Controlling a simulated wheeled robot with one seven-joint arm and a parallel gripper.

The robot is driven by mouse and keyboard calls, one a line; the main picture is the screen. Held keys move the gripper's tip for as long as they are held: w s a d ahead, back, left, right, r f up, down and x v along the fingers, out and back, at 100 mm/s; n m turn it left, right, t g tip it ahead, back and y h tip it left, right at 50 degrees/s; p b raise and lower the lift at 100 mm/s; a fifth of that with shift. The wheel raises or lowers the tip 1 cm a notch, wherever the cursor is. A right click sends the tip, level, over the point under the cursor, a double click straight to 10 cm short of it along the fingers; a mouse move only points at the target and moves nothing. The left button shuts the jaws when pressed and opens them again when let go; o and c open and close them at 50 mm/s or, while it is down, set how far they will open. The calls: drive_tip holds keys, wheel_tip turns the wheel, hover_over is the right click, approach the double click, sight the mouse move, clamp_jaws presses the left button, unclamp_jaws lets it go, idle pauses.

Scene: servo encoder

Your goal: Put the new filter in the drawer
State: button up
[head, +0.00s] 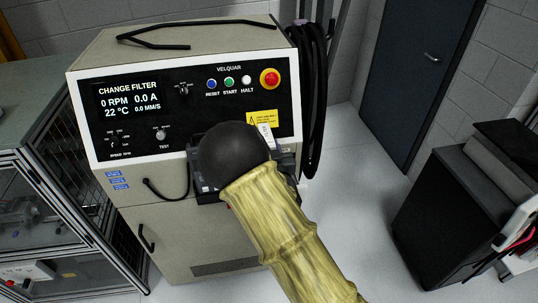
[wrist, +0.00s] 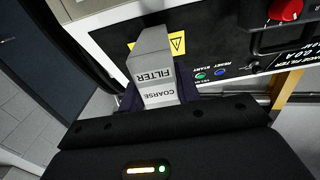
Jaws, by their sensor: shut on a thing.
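The filter is a grey-white block marked "COARSE FILTER" (wrist: 152,72) in the wrist view. My gripper (wrist: 157,98) is shut on it, with dark fingers at its sides. In the head view, a small pale part of the filter (head: 265,134) shows past my black wrist, in front of the machine's panel. My fingers are mostly hidden there by my wrist and yellow-sleeved arm. A dark part (head: 207,196) shows low beside my wrist at the machine front; I cannot tell whether it is the drawer or my gripper.
The machine (head: 180,235) has a black panel reading "CHANGE FILTER", buttons and a red knob (head: 270,78). Black hoses (head: 314,100) hang on its right side. A caged bench (head: 50,215) stands left, a dark cabinet (head: 440,215) right. Floor between is clear.

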wheel_tip(320, 180, down, 3)
drive_tip(key=shift+d+r+p, duration=0.1)
drive_tip(key=shift+d+p, duration=0.05)
drive_tip(key=shift+p, duration=0.25)
drive_tip(key=shift+s+f, duration=0.1)
drive_tip(key=shift+f, duration=0.1)
drive_tip(key=o, duration=1)
drive_tip(key=shift+s+a, duration=0.1)
drive_tip(key=shift+a, duration=0.15)
drive_tip(key=shift+d, duration=0.1)
